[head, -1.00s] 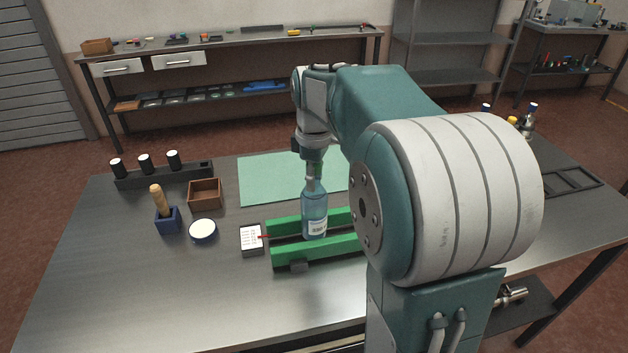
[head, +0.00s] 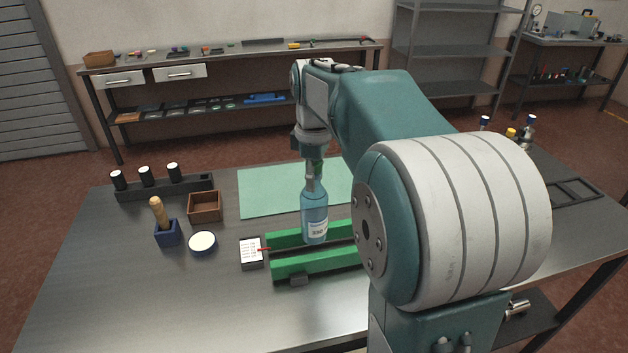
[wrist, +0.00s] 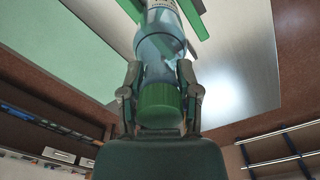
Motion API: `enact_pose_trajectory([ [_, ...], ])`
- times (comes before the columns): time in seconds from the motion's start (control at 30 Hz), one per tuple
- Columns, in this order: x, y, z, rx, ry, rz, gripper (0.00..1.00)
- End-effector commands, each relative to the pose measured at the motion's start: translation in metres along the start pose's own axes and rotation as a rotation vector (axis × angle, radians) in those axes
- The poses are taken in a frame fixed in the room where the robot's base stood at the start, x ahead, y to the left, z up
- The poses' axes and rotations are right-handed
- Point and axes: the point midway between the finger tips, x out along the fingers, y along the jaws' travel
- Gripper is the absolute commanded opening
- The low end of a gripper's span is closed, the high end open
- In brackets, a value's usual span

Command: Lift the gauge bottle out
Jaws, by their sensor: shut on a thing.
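The gauge bottle (head: 314,218) is clear blue with a pale label and stands upright between the two green rails (head: 292,266) of a holder on the table. My gripper (head: 314,178) comes down from above and is shut on the bottle's neck. In the wrist view my gripper (wrist: 160,92) has a finger on each side of the bottle (wrist: 160,48), just past its green cap (wrist: 158,106). The right part of the holder is hidden behind my arm.
A green mat (head: 270,190) lies behind.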

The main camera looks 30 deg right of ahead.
Motion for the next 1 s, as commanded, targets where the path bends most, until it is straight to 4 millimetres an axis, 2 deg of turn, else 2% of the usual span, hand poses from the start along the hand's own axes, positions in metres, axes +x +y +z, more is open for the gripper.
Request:
enact_pose_trajectory([
  [1.0, -0.035, 0.000, 0.000, 0.000, 0.000, 0.000, 0.00],
])
